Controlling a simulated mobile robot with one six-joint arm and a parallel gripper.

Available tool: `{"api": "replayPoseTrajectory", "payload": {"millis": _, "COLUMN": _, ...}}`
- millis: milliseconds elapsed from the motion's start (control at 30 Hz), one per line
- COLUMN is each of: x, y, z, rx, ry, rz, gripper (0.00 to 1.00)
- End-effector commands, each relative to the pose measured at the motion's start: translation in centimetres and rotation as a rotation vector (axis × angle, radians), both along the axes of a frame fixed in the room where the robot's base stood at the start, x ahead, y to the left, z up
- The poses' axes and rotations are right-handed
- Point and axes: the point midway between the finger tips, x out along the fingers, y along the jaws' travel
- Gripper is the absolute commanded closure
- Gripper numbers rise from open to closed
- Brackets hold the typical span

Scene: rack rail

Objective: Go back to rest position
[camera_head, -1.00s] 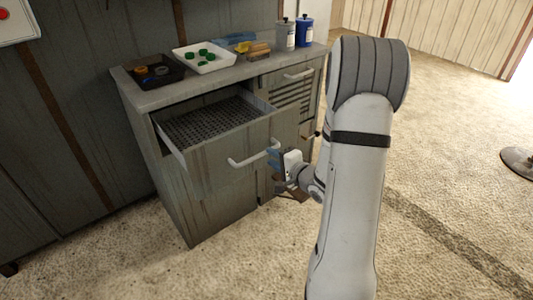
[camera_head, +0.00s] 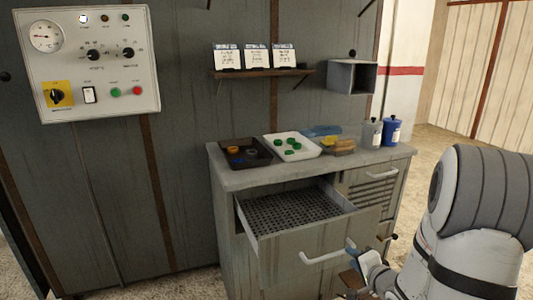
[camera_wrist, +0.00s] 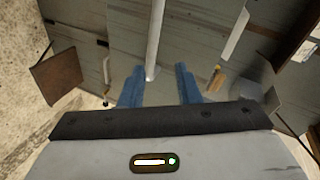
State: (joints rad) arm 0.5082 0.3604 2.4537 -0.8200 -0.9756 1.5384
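The grey cabinet's top drawer (camera_head: 318,246) stands pulled open, its perforated black floor (camera_head: 290,208) bare. Its pale bar handle (camera_head: 322,257) is on the drawer front. My gripper (camera_head: 353,250) is by the handle's right end, partly hidden by my arm. In the wrist view, the two blue fingers of my gripper (camera_wrist: 160,80) are spread apart. The handle (camera_wrist: 153,45) shows as a pale bar ahead of them, its near end close to the left finger. Nothing is clamped between the fingers. I cannot tell whether a finger touches the handle.
On the cabinet top (camera_head: 235,180) are a black tray (camera_head: 262,160), a white tray (camera_head: 310,152) with green pieces and two bottles (camera_head: 391,131). A control panel (camera_head: 80,100), a card shelf (camera_head: 265,72) and an open box (camera_head: 351,77) are on the wall.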

Motion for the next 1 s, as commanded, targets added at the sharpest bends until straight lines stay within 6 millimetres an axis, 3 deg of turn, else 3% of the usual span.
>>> {"api": "replayPoseTrajectory", "payload": {"millis": 33, "x": 0.1, "y": 0.2, "z": 2.4, "rx": -0.103, "ry": 0.023, "rz": -0.002, "gripper": 0.70}}
{"api": "replayPoseTrajectory", "payload": {"millis": 167, "x": -0.8, "y": 0.3, "z": 5.7, "rx": -0.368, "ry": 0.136, "rz": -0.008, "gripper": 0.70}}
{"api": "replayPoseTrajectory", "payload": {"millis": 367, "x": -4.4, "y": 1.5, "z": 10.9, "rx": -0.674, "ry": 0.342, "rz": 0.058, "gripper": 0.70}}
{"api": "replayPoseTrajectory", "payload": {"millis": 567, "x": -10.4, "y": 4.6, "z": 15.7, "rx": -0.857, "ry": 0.553, "rz": 0.247, "gripper": 0.70}}
{"api": "replayPoseTrajectory", "payload": {"millis": 700, "x": -15.5, "y": 7.6, "z": 18.6, "rx": -0.920, "ry": 0.665, "rz": 0.456, "gripper": 0.70}}
{"api": "replayPoseTrajectory", "payload": {"millis": 900, "x": -21.4, "y": 11.2, "z": 21.2, "rx": -0.943, "ry": 0.732, "rz": 0.734, "gripper": 0.70}}
{"api": "replayPoseTrajectory", "payload": {"millis": 1000, "x": -22.9, "y": 12.1, "z": 21.7, "rx": -0.943, "ry": 0.742, "rz": 0.809, "gripper": 0.70}}
